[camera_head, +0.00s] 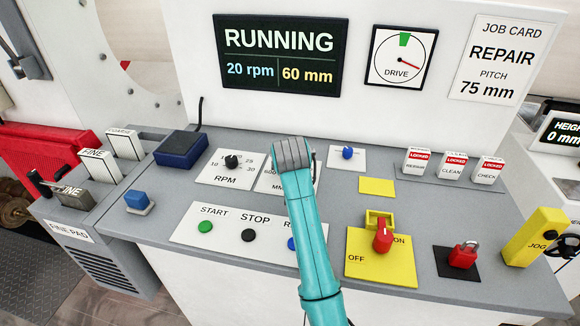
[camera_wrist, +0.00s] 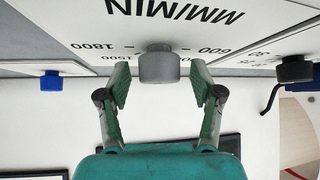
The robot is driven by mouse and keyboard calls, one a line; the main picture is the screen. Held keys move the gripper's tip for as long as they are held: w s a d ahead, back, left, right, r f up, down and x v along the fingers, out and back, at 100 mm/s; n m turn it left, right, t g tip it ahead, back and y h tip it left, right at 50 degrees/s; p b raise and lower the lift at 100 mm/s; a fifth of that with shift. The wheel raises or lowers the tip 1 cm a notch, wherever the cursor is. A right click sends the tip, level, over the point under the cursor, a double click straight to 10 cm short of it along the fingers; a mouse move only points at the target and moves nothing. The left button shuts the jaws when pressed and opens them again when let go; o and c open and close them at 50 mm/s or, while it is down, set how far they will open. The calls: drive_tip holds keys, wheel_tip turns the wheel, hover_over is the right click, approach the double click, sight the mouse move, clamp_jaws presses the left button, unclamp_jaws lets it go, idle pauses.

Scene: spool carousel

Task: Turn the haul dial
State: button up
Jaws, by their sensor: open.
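The dial panel marked MM/MIN (camera_head: 272,184) stands on the grey console, mostly covered by my arm in the head view. It shows upside down in the wrist view (camera_wrist: 215,35), with scale marks such as 600 and 1800. Its grey knob (camera_wrist: 158,66) sits between my two green fingers, with a gap on each side. My gripper (camera_wrist: 160,84) is open around the knob and does not visibly touch it. In the head view my gripper (camera_head: 293,155) is over this panel and hides the knob.
The black RPM knob (camera_head: 232,161) is close on the left, and a blue knob (camera_head: 347,152) on the right. START, STOP and a third button (camera_head: 290,243) lie in front. A yellow switch panel (camera_head: 380,262) is front right. The RUNNING display (camera_head: 281,56) stands behind.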

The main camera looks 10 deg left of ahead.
drive_tip(key=c, duration=1.2)
drive_tip(key=shift+o, duration=0.2)
drive_tip(key=shift+m+h, duration=0.4)
drive_tip(key=m+h, duration=0.2)
drive_tip(key=m, duration=0.1)
drive_tip(key=m+g+h, duration=0.1)
drive_tip(key=m+h, duration=0.2)
drive_tip(key=m, duration=0.1)
drive_tip(key=shift+m+h, duration=0.4)
drive_tip(key=shift+f, duration=0.1)
